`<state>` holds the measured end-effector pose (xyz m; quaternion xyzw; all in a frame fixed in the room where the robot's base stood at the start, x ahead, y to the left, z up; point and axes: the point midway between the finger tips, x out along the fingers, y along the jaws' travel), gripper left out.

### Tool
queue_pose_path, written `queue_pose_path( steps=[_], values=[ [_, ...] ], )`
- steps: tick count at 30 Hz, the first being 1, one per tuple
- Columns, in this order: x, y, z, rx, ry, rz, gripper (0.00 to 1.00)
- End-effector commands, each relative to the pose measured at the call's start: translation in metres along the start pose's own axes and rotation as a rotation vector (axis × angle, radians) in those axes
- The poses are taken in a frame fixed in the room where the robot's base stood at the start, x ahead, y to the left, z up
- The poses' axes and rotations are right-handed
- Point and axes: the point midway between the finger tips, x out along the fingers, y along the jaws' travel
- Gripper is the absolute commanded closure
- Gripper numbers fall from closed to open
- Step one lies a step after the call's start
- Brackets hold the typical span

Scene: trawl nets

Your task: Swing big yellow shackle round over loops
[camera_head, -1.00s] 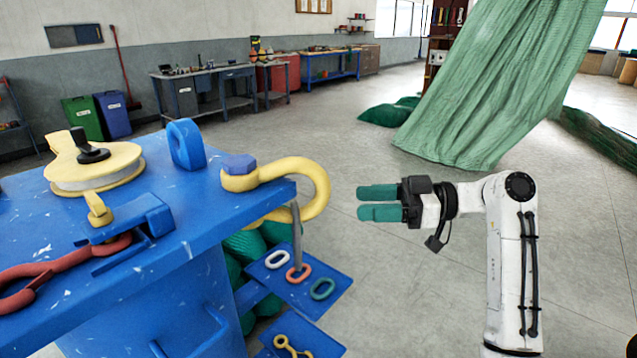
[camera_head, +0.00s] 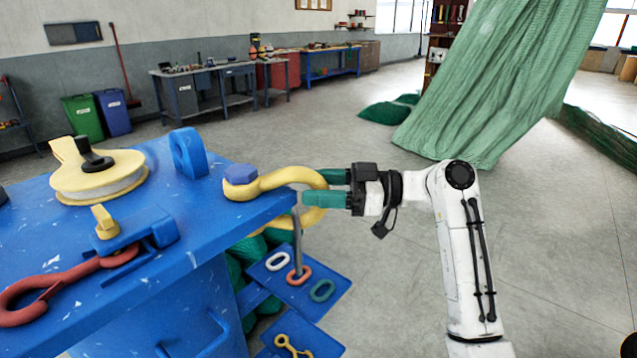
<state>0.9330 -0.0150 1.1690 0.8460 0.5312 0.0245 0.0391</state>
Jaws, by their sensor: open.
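The big yellow shackle (camera_head: 291,177) hangs out over the right edge of the blue bench (camera_head: 215,222), its bow pointing right. A blue bolt head (camera_head: 241,174) sits at its bench end. My gripper (camera_head: 312,187) is open, with two green fingers pointing left at the outer bow of the shackle. The fingertips overlap the bow in the picture; I cannot tell if they touch it. Below, a small blue shelf (camera_head: 314,295) carries a grey upright pin (camera_head: 297,238) and loops: a white loop (camera_head: 277,261), a red loop (camera_head: 299,275) and a green loop (camera_head: 321,290).
On the bench are a yellow pulley block (camera_head: 98,178), an upright blue lug (camera_head: 187,153) and a red shackle (camera_head: 60,284). A lower blue plate (camera_head: 322,343) holds a small yellow fitting (camera_head: 290,346). A green net (camera_head: 500,90) hangs behind. The floor right of the bench is clear.

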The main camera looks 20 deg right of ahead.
Motion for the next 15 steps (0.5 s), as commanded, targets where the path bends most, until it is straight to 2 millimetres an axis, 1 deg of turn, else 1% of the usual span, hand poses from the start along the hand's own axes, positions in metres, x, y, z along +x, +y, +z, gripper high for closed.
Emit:
queue_pose_path(
  steps=[3, 9, 11, 15],
  values=[
    [0.0031, -0.0001, 0.0002, 0.001, 0.000, 0.000, 0.45],
    [0.0031, -0.0001, 0.0005, 0.000, 0.000, 0.000, 0.45],
    [0.0031, -0.0002, 0.0004, 0.000, 0.000, 0.000, 0.50],
    [0.0030, -0.0002, 0.0004, 0.000, 0.000, 0.000, 0.64]
  ],
)
